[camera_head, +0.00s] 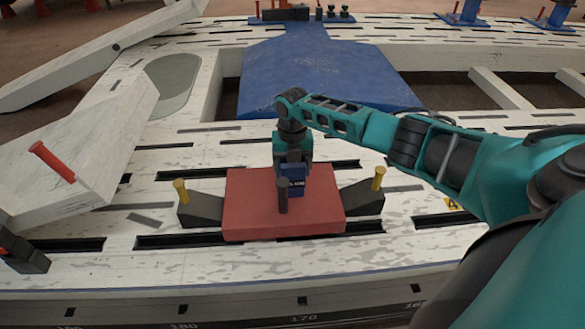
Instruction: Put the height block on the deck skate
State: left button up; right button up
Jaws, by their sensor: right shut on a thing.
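The height block (296,187), seemingly the small blue block with white lettering, is in my right gripper (292,160). The gripper points down and is shut on it; the fingertips are mostly hidden. The deck skate (245,205), seemingly the flat red slab, lies on the pale slotted bench top. The block shows over the middle of the slab; I cannot tell whether it touches the slab. A dark upright post (282,196) stands just in front of the block and partly covers it. My left gripper is not in view.
Dark wedges with yellow pins flank the slab on the left (200,207) and right (362,199). A large blue plate (325,75) lies behind. A pale beam with a red pin (50,160) stands at left. The bench top in front of the slab is clear.

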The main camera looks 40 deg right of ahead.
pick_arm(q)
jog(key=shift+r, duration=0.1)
pick_arm(e)
jog(key=o, duration=1.8)
jog(key=shift+f, duration=0.1)
pick_arm(q)
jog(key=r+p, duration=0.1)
jog(key=p, duration=0.1)
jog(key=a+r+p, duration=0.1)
jog(key=p, duration=0.1)
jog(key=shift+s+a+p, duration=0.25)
jog(key=shift+p, duration=0.05)
pick_arm(e)
notch_tip(320, 180, up, 12)
jog(key=shift+r, duration=0.2)
